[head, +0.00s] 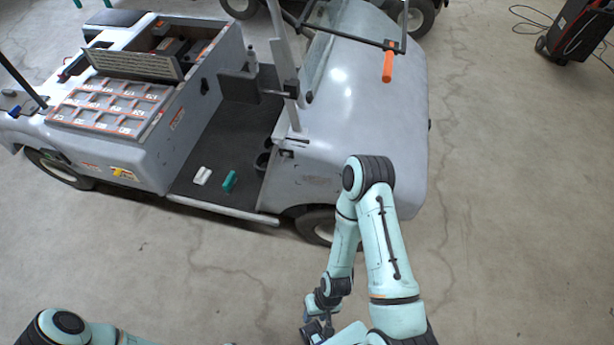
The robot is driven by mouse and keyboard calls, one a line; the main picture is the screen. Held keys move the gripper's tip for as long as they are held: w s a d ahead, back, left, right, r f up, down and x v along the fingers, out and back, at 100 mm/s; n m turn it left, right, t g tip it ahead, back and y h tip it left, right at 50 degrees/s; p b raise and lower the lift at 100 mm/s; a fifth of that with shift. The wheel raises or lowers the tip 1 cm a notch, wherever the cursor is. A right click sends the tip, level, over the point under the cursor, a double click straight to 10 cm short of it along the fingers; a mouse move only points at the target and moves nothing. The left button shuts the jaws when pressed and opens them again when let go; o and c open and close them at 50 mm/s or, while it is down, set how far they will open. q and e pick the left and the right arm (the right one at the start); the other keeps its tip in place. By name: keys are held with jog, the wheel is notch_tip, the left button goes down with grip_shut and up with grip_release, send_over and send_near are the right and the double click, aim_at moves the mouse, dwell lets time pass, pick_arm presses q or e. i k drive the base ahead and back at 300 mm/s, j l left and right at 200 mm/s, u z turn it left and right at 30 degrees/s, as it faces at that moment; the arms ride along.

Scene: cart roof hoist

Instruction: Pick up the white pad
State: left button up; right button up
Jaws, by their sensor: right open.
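The white pad (202,176) lies on the dark floor of the cart (160,150), near the open side facing me. A green pad (230,180) lies just to its right, apart from it. My right gripper (316,329) is at the bottom edge of the head view, outside the cart, well below and to the right of the white pad. It is open, and part of it is hidden by my own arm. My left arm shows at the bottom left, but its gripper is out of view.
The cart's side sill (222,209) and front wheel (317,225) lie between my right gripper and the pads. A red and black machine (577,30) stands at the top right. The concrete floor right of the cart is clear.

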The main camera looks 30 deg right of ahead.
aim_at(201, 178)
jog(key=z, duration=0.75)
jog(key=i+j+z, duration=0.15)
jog(key=j+z, duration=0.15)
jog(key=i+j+z, duration=0.15)
jog(key=j+z, duration=0.15)
jog(key=i+j+z, duration=0.1)
jog(key=j+z, duration=0.25)
jog(key=i+j+z, duration=0.1)
jog(key=j, duration=0.5)
jog(key=i+j, duration=0.1)
jog(key=j, duration=0.5)
jog(key=i+j+z, duration=0.15)
jog(key=j, duration=0.45)
jog(key=k, duration=0.05)
